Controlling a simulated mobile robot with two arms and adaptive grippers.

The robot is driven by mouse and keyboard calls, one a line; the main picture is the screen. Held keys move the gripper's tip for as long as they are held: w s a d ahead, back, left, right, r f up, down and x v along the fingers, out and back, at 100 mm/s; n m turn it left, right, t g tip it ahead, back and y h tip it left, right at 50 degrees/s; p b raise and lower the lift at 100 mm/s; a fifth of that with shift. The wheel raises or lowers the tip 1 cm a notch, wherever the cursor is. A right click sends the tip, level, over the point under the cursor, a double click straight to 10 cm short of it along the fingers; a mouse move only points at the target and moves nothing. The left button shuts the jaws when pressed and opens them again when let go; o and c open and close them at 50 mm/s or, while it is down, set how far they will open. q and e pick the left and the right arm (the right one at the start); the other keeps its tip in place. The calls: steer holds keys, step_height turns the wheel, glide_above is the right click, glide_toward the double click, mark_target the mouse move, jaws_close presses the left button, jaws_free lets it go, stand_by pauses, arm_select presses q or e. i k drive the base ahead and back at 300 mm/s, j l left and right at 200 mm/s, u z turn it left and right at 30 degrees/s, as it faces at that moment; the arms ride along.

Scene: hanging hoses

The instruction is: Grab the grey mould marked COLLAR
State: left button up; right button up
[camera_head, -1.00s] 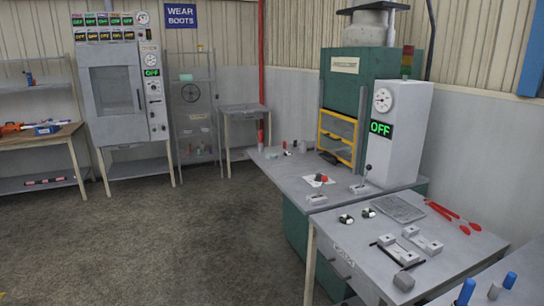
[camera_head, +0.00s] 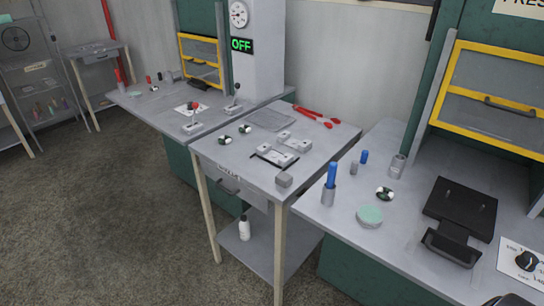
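No marking COLLAR can be read on anything from here. On the middle grey table (camera_head: 240,162), light grey mould-like pieces (camera_head: 295,142) lie near the centre, with another grey piece (camera_head: 274,157) beside a thin black frame. A separate small grey block (camera_head: 284,180) sits near the table's front right corner. I cannot tell which of these is the COLLAR mould. Neither of my grippers is in view.
Red-handled tongs (camera_head: 312,114) and a flat grey plate (camera_head: 270,119) lie at the table's back. The right bench holds a blue-topped cylinder (camera_head: 331,175), a green disc (camera_head: 369,215) and a black fixture (camera_head: 460,208). Open floor (camera_head: 110,210) lies left.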

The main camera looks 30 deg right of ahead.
mark_target(265, 151)
steer(key=i+l, duration=0.1)
steer(key=i, duration=0.25)
steer(key=i+z, duration=0.15)
steer(key=z, duration=0.25)
steer(key=i+z, duration=0.2)
steer(key=z, duration=0.2)
steer(key=i+z, duration=0.15)
steer(key=z, duration=0.25)
